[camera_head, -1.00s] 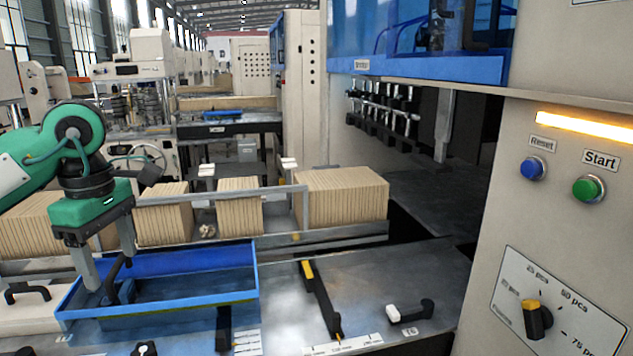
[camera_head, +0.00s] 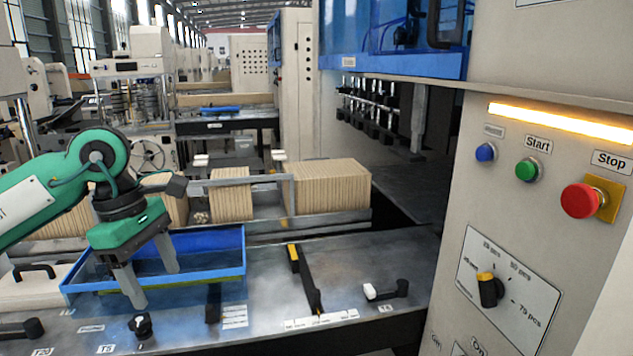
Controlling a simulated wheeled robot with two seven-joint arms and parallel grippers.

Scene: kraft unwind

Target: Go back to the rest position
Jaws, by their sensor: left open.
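My left gripper (camera_head: 154,280) comes in from the left on a green arm. Its two grey fingers point down and stand apart, with nothing visible between them. It is in front of and partly over the blue tray (camera_head: 243,262), hiding part of it. Whether the fingers touch the tray cannot be told. My right gripper does not show.
Brown stacks (camera_head: 330,188) stand behind a metal rail beyond the tray. A black lever with a yellow end (camera_head: 304,278) and a white-tipped handle (camera_head: 385,291) sit on the metal table. At right, a panel carries a green Start button (camera_head: 528,169) and a red Stop button (camera_head: 582,201).

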